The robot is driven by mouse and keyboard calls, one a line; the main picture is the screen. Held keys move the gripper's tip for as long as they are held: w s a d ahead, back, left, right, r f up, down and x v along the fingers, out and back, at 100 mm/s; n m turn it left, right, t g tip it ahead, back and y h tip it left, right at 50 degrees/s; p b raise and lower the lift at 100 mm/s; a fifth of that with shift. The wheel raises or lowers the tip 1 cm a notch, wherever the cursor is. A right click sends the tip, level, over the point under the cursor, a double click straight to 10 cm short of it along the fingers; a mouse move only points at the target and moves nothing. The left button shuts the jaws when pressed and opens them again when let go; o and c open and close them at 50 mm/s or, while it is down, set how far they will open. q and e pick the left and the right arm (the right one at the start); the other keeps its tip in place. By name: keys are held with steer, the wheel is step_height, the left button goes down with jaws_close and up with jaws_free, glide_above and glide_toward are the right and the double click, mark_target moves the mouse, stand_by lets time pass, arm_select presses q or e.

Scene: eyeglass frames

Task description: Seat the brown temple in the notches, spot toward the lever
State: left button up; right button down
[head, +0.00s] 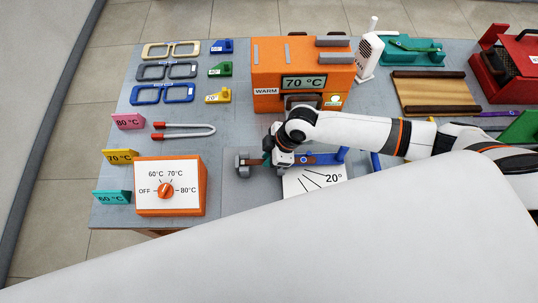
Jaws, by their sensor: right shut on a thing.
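My right gripper (271,158) reaches in from the right, over the bending spot in front of the orange heater. It is shut on a small brown piece, the brown temple (256,162), most of which the gripper hides. The temple's left end shows close to a grey notched block (243,166); I cannot tell whether it sits in the notch. A blue lever (322,158) lies just right of the gripper, above the white 20° angle card (318,181). The spot on the temple cannot be made out. My left gripper is not in view.
The orange heater (268,98) reading 70 °C stands behind the gripper. An orange dial box (171,187) is at the front left, with a red-tipped U-shaped rod (185,135) behind it. Glasses frames (162,94) lie at the back left. A large white shape hides the table's front.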

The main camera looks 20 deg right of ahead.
steer(key=c, duration=1.3)
jaws_free()
steer(key=shift+r, duration=0.1)
steer(key=b+v, duration=0.1)
steer(key=v, duration=1.1)
steer(key=shift+s, duration=0.1)
